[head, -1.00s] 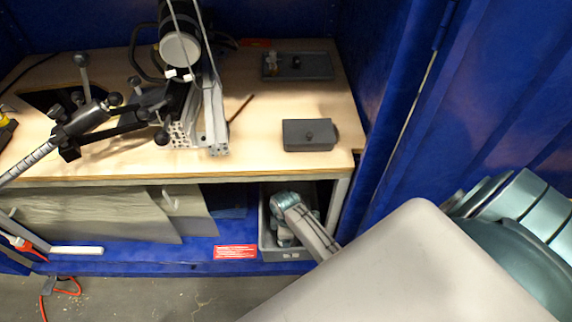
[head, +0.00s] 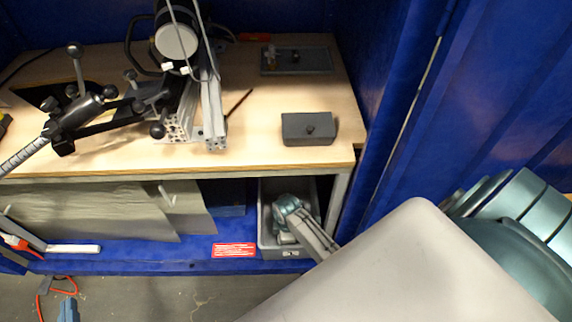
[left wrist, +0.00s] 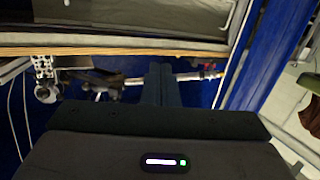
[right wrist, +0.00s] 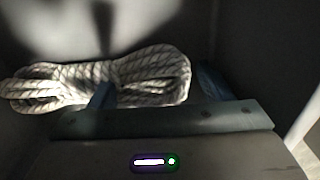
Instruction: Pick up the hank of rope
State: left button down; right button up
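The hank of rope (right wrist: 140,78), pale with dark flecks, lies in the grey bin, seen in the right wrist view. My right gripper (right wrist: 157,85) is open over it: one finger overlaps the rope, the other stands just right of its looped end. Whether they touch the rope I cannot tell. In the head view my right arm reaches down into the grey bin (head: 265,243) under the bench, and the rope and right fingers are hidden there. My left gripper (left wrist: 161,68) has its fingers together, empty; its blue tip (head: 68,309) shows at the head view's bottom left.
The wooden bench (head: 260,150) stands above the bin, its front edge and leg (head: 337,200) close to my right arm. On it are a dark grey box (head: 309,128), a grey tray (head: 297,62) and a clamp arm (head: 85,110). Blue walls (head: 395,120) bound the right side.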

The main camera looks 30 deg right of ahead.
jog(key=c, duration=0.3)
